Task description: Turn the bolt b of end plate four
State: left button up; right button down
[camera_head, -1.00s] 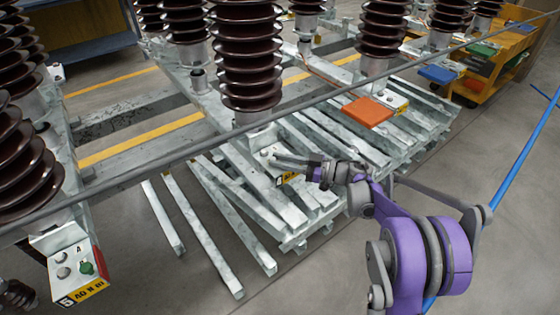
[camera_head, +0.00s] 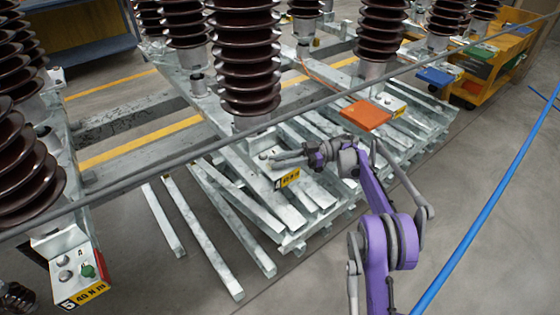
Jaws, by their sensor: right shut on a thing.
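End plate four (camera_head: 258,142) is the pale metal plate at the foot of the middle brown insulator, with a yellow number label (camera_head: 287,180) on its front edge. My right gripper (camera_head: 272,161) comes in from the right and its fingertips are at the top face of this plate, above the label. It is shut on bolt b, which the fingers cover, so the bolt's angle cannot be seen. My left gripper is not in view.
End plate five (camera_head: 62,275) with a green bolt (camera_head: 88,270) stands at the lower left. A grey bar (camera_head: 180,157) crosses the view. An orange block (camera_head: 366,115) lies behind my right arm. Metal beams (camera_head: 205,235) lie below; floor at the right is free.

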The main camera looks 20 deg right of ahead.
dwell(0.3)
jog(key=c, duration=0.7)
grip_release()
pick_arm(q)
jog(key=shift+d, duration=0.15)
